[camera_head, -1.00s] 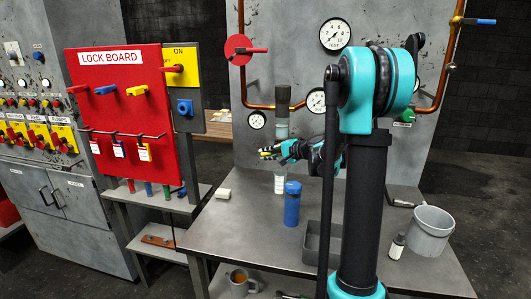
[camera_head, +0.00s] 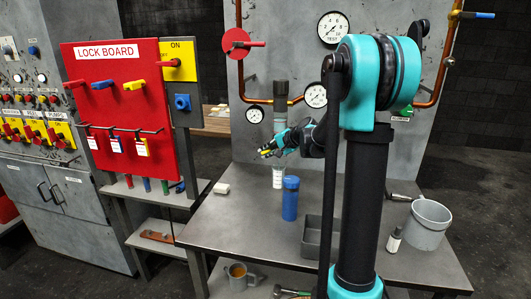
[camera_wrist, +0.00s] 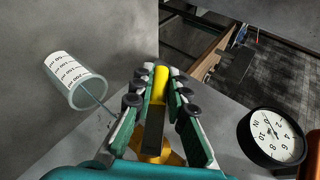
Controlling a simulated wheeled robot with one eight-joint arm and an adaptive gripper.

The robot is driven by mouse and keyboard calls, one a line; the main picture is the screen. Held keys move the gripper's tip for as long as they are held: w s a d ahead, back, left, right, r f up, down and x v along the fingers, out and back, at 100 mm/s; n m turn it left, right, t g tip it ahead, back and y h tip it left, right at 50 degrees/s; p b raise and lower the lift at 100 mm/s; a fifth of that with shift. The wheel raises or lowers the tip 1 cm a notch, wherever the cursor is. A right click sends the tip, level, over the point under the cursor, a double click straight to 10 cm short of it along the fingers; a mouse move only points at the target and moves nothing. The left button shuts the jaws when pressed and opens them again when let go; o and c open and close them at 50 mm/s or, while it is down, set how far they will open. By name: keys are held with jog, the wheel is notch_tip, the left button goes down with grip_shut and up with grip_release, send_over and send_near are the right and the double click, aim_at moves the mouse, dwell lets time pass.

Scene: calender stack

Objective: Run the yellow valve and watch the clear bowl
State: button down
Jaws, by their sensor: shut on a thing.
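The yellow valve handle (camera_wrist: 161,82) lies between the fingers of my gripper (camera_wrist: 157,95) in the wrist view, with a brass-coloured part (camera_wrist: 168,157) behind it. My gripper is shut on the handle. In the head view my gripper (camera_head: 270,149) is in front of the grey panel, across the lower part of a dark-capped column. The clear bowl (camera_head: 278,181) shows just below my gripper, with white scale marks. In the wrist view the clear bowl (camera_wrist: 75,82) is left of my gripper and apart from it. I cannot tell its liquid level.
A blue bottle (camera_head: 291,198) stands on the steel bench (camera_head: 235,230) close below my gripper. A grey tray (camera_head: 311,240) and a grey bucket (camera_head: 428,225) are to the right. A dial gauge (camera_wrist: 270,138) is right of my gripper. The red lock board (camera_head: 103,110) is at left.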

jog(key=c, duration=1.5)
grip_release()
jog(key=v, duration=1.2)
jog(key=shift+d, duration=0.1)
dwell(4.8)
